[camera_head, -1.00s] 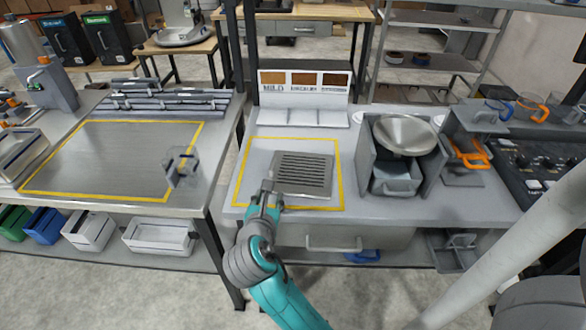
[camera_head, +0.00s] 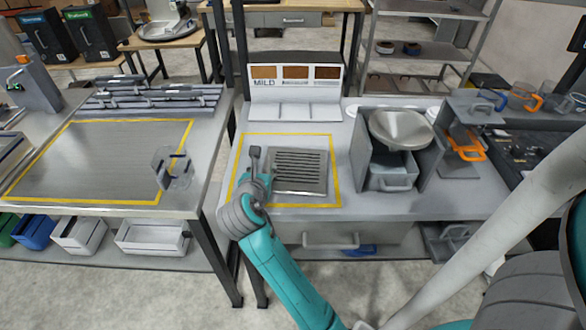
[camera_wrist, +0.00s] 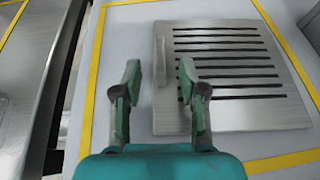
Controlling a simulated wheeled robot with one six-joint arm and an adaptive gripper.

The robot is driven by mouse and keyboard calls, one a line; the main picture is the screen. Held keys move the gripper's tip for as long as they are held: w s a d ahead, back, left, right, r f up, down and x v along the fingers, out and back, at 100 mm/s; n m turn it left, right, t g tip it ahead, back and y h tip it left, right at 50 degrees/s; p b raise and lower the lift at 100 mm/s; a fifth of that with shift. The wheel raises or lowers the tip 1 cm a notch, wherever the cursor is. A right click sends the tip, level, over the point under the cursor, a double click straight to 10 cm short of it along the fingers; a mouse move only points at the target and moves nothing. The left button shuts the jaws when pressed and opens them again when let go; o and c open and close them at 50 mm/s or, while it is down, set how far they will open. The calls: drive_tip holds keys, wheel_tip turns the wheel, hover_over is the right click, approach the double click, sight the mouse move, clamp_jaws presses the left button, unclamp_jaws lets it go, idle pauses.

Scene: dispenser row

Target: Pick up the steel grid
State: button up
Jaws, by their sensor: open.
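The steel grid (camera_head: 299,172) is a flat, slotted metal plate lying inside the yellow outline on the right bench. It also shows in the wrist view (camera_wrist: 232,118), with dark slots and a small raised upright tab (camera_wrist: 161,62) along its left edge. My gripper (camera_head: 257,165) is at the left edge of the grid in the head view. In the wrist view my gripper (camera_wrist: 159,75) is open, its two fingers apart on either side of the tab's line, nearer the camera. The fingers do not visibly touch the grid.
A grey holder with a metal bowl (camera_head: 401,130) stands right of the outline. A sample board marked MILD (camera_head: 295,87) stands behind. A clear cup (camera_head: 174,168) stands on the left bench (camera_head: 100,160) across a gap. Bare bench surrounds the grid.

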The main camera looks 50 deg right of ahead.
sight(265, 163)
drive_tip(key=shift+x, duration=1.95)
drive_tip(key=shift+r, duration=0.25)
clamp_jaws()
